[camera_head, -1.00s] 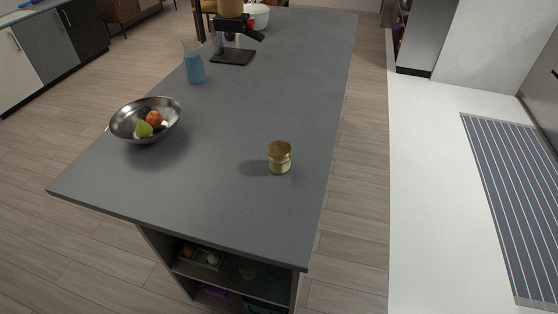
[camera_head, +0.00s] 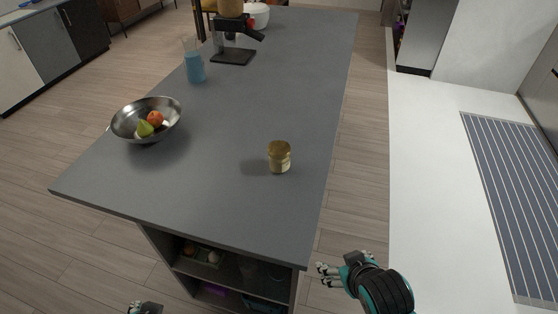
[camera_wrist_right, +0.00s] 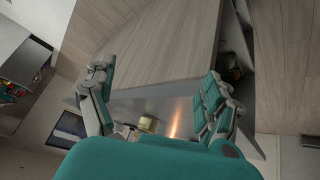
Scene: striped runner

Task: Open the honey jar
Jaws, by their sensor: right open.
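The honey jar (camera_head: 279,157) stands upright on the grey island counter (camera_head: 235,130), near its right edge in the head view. Its gold lid is on. A small yellowish shape, perhaps the jar, shows low in the right wrist view (camera_wrist_right: 147,123). My right gripper (camera_head: 326,273) is open and empty, beyond the counter's near right corner, closer to me than the jar and apart from it. Its spread fingers show on both sides of the right wrist view (camera_wrist_right: 155,85). My left gripper (camera_head: 146,307) only peeks in at the bottom edge; its fingers are mostly cut off.
A metal bowl (camera_head: 125,123) with fruit stands on the counter's left side. A glass of blue liquid (camera_head: 194,68) and a coffee machine (camera_head: 233,50) stand farther back. The counter around the jar is clear. Open shelves (camera_head: 235,272) lie under the near end.

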